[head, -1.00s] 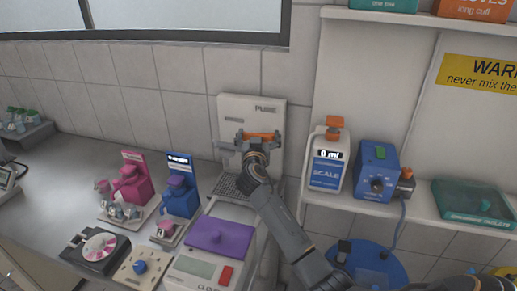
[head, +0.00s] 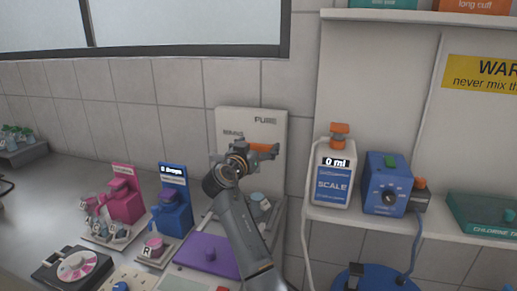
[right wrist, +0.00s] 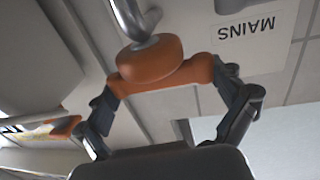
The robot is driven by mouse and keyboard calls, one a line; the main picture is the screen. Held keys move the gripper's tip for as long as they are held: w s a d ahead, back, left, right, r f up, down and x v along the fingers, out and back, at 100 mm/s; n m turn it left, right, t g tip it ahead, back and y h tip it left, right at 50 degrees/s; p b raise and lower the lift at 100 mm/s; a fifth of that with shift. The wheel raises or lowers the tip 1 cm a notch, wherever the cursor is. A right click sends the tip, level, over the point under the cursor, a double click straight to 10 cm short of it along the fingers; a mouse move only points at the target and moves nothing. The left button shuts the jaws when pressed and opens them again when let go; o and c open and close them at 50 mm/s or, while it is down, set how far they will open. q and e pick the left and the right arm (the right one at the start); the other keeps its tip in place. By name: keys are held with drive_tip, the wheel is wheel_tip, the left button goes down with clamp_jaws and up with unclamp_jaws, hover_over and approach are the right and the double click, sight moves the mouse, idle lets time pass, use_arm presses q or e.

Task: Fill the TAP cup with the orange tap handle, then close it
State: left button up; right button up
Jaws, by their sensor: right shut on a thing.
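My right gripper (head: 242,152) is shut on the orange tap handle (head: 264,147) in front of the white panel (head: 226,118). In the right wrist view the handle (right wrist: 160,68) spans between the two fingers, with a metal spout beside it. The panel carries the labels PURE and MAINS; the MAINS label shows upside down in the wrist view. A grey round-topped thing (head: 260,200) sits below the panel, partly behind my arm; I cannot tell whether it is the TAP cup. No water shows. My left gripper is not in view.
A white SCALE bottle (head: 332,187) reading 0 ml and a blue box with a dial (head: 388,195) stand on the right shelf. Pink (head: 125,205) and blue (head: 174,205) dispensers stand left.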

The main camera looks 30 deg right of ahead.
drive_tip(key=o, duration=0.8)
drive_tip(key=shift+a, duration=0.1)
drive_tip(key=v, duration=1.2)
